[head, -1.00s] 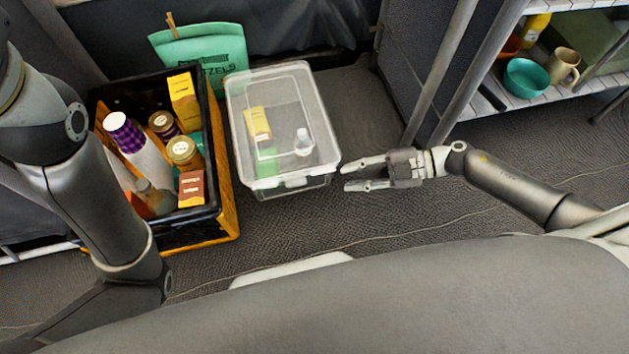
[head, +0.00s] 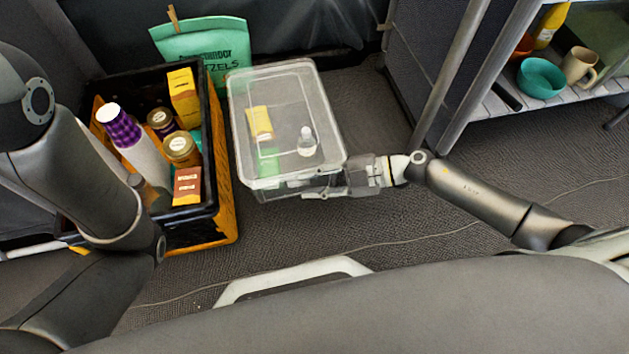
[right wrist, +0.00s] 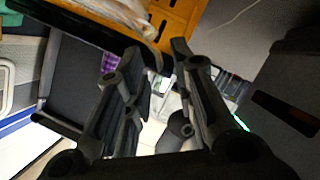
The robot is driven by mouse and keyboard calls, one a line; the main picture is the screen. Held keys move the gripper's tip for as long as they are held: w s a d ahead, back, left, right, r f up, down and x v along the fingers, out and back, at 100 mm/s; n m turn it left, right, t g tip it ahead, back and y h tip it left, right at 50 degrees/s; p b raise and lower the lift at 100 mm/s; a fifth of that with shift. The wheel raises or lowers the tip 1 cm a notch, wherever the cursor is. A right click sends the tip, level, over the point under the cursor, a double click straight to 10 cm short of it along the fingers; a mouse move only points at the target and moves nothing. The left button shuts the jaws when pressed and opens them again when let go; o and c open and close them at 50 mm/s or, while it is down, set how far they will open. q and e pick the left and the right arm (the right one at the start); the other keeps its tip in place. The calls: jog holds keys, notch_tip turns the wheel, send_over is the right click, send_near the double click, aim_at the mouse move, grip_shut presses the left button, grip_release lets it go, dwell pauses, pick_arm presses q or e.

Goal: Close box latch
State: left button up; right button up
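A clear plastic box (head: 290,85) with a see-through lid stands on the floor in the middle of the head view. Its lid lies over the top, and a yellow carton and a small white bottle show through it. My right gripper (head: 322,186) is at the box's near right corner, its fingers along the front side just below the lid rim. The fingers hide much of the latch area, so I cannot tell the latch's position or any contact. The right wrist view shows the two fingers (right wrist: 152,62) spread apart. My left arm shows at the left, but its gripper is out of view.
A black and orange crate (head: 225,215) with jars, bottles and cartons stands close to the box's left. A green pretzel bag (head: 205,42) is behind it. A shelf (head: 500,105) with a teal bowl (head: 541,77) and mug (head: 580,66) is at the right.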

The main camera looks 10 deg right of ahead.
jog(key=shift+c, duration=0.5)
grip_shut()
jog(key=shift+s+f, duration=0.1)
jog(key=shift+s+f+n+t+y+b, duration=0.25)
jog(key=shift+f+n+t+b, duration=0.35)
jog(key=shift+n, duration=0.25)
jog(key=shift+s+f+n+t+y+b, duration=0.25)
jog(key=shift+f+n+b, duration=0.1)
jog(key=shift+f+n, duration=0.45)
jog(key=shift+s+f+n+t+y+b, duration=0.2)
jog(key=shift+f+n+t+b, duration=0.3)
jog(key=shift+n, duration=0.45)
